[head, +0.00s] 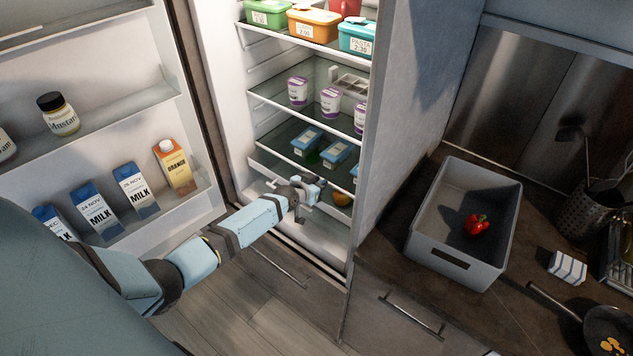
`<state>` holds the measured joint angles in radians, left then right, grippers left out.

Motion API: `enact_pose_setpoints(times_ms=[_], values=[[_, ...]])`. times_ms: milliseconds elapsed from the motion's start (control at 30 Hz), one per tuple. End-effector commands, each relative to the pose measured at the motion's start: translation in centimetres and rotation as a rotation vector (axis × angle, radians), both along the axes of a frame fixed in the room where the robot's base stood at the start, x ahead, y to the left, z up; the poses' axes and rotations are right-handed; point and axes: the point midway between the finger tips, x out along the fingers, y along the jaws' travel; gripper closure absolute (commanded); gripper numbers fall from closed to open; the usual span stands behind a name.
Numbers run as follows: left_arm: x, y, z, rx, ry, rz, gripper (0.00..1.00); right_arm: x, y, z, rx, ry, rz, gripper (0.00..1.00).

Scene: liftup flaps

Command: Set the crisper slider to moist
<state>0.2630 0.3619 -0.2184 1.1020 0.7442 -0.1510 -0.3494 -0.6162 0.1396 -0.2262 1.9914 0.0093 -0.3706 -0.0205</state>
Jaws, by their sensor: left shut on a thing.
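The fridge stands open, with the crisper (318,228) at its bottom. An orange, round item (342,198) shows at the crisper's right. My left gripper (314,184) reaches in from the left, at the upper front of the crisper under the lowest shelf. It is shut on the crisper slider, which is too small and too covered by the fingers to make out. The slider's setting and its markings cannot be read. My right gripper is not in view.
Shelves above hold blue tubs (307,140), purple-white cups (330,102) and food boxes (313,25). The open door (150,105) at left carries milk cartons (95,210), orange juice (174,166) and mustard (58,114). A grey bin (458,265) with a red pepper (476,225) stands on the right counter.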

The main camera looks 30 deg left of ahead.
Motion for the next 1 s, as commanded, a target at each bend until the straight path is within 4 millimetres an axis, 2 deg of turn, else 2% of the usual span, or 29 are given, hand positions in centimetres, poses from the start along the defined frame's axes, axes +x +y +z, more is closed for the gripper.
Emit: enact_pose_setpoints(times_ms=[267,300,400,767,867,1000], values=[[0.0,-0.6,-0.1,-0.005,0.001,-0.005,1.0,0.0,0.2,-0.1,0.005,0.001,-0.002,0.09],[0.0,-0.6,-0.1,-0.005,0.001,-0.005,0.71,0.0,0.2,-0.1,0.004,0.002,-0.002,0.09],[0.0,-0.5,-0.1,-0.004,0.001,-0.005,0.51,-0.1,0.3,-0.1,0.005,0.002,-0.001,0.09],[-0.5,-0.4,0.1,-0.004,0.001,-0.004,0.51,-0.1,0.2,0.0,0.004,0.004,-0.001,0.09],[-1.5,-0.3,0.6,-0.005,0.0,-0.004,0.51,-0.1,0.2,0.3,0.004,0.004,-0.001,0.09],[-4.1,-0.2,1.5,-0.004,0.001,-0.005,0.51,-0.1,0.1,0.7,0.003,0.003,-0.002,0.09]])
